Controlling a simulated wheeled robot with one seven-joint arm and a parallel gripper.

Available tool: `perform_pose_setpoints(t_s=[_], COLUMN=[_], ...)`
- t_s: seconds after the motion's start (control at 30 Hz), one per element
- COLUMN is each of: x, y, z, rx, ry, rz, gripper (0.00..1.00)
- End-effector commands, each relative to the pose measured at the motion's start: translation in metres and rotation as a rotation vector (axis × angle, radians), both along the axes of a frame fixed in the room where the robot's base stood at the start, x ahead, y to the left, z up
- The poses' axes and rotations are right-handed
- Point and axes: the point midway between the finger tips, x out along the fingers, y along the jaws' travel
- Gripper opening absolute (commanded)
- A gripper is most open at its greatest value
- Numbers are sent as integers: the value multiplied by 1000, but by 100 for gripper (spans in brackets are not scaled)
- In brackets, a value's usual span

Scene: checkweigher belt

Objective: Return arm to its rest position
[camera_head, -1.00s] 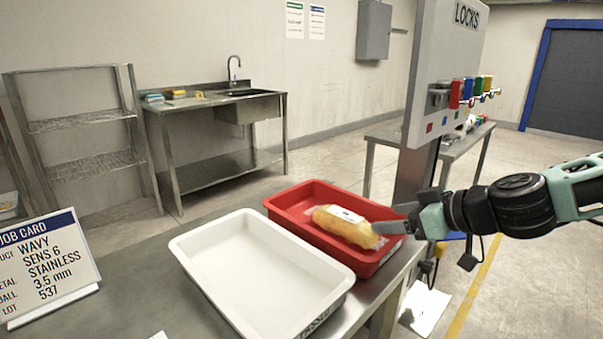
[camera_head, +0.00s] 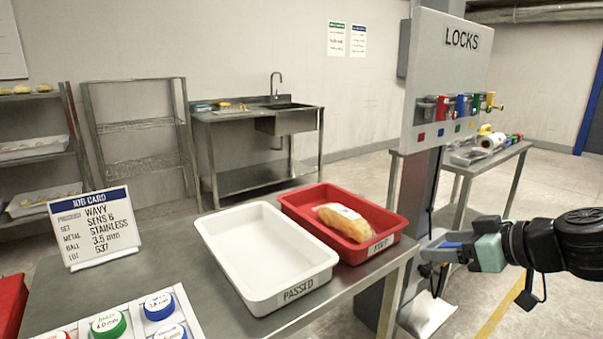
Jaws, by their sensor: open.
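My gripper (camera_head: 436,250) is at the right, beside the right end of the steel table and apart from the red tray. Its jaws are open with nothing seen between them. My arm runs from it to the right edge of the view. A wrapped yellow-brown loaf (camera_head: 343,222) lies in the red tray (camera_head: 392,240), clear of my gripper.
A white tray (camera_head: 262,298) labelled PASSED stands empty beside the red tray on the steel table (camera_head: 150,264). A job card (camera_head: 95,228) and a board of coloured discs (camera_head: 128,318) are at left. The LOCKS post (camera_head: 410,190) stands behind my gripper.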

Motion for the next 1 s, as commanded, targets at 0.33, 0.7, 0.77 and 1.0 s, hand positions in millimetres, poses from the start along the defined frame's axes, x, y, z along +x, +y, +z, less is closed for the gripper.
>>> perform_pose_setpoints(t_s=[0.33, 0.7, 0.77, 1.0], x=[-12, -47, -57, -114], y=[27, 78, 88, 122], z=[-11, -35, -40, -52], rx=[-8, -50, -67, -199], ry=[77, 260, 304, 538], rz=[69, 204, 231, 330], gripper=[72, 72, 72, 72])
